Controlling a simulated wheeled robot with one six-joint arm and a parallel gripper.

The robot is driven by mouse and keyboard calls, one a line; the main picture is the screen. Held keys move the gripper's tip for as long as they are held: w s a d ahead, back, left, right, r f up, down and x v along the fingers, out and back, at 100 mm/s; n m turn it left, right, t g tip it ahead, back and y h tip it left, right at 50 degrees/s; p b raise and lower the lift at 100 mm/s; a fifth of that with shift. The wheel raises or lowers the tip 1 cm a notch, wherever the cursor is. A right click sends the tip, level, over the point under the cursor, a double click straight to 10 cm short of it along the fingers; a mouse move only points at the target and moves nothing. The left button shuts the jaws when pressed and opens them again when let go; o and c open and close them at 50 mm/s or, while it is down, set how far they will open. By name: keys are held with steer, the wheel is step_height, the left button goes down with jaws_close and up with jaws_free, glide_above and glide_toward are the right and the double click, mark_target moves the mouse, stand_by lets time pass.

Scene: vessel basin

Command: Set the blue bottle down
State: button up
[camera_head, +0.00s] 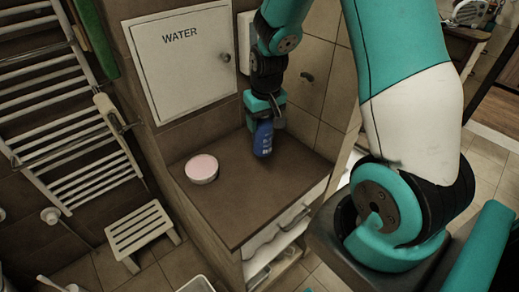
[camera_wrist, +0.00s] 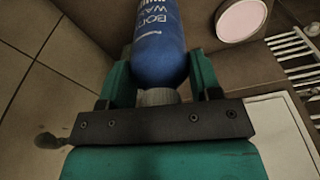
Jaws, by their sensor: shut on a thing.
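The blue bottle (camera_head: 263,142) hangs below my gripper (camera_head: 265,108) over the back right part of the brown cabinet top (camera_head: 240,205). Its base is at or just above the surface; I cannot tell whether it touches. In the wrist view the blue bottle (camera_wrist: 157,45) shows white lettering and a grey cap, with the cap end toward my gripper (camera_wrist: 160,75). My gripper's teal fingers stand on both sides of the bottle, shut on it near the cap. The bottle looks nearly upright, slightly tilted in the head view.
A round pink-topped container (camera_head: 201,168) stands left of the bottle on the same top; it also shows in the wrist view (camera_wrist: 240,20). A white WATER panel (camera_head: 183,58) and tiled wall rise behind. The front middle of the top is clear. A towel rack (camera_head: 65,130) stands left.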

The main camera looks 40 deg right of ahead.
mark_target(262, 152)
step_height(262, 152, down, 11)
steer(key=shift+f+p, duration=0.2)
steer(key=shift+p, duration=0.8)
steer(key=shift+f, duration=0.2)
steer(key=o, duration=1.3)
steer(key=shift+r, duration=0.1)
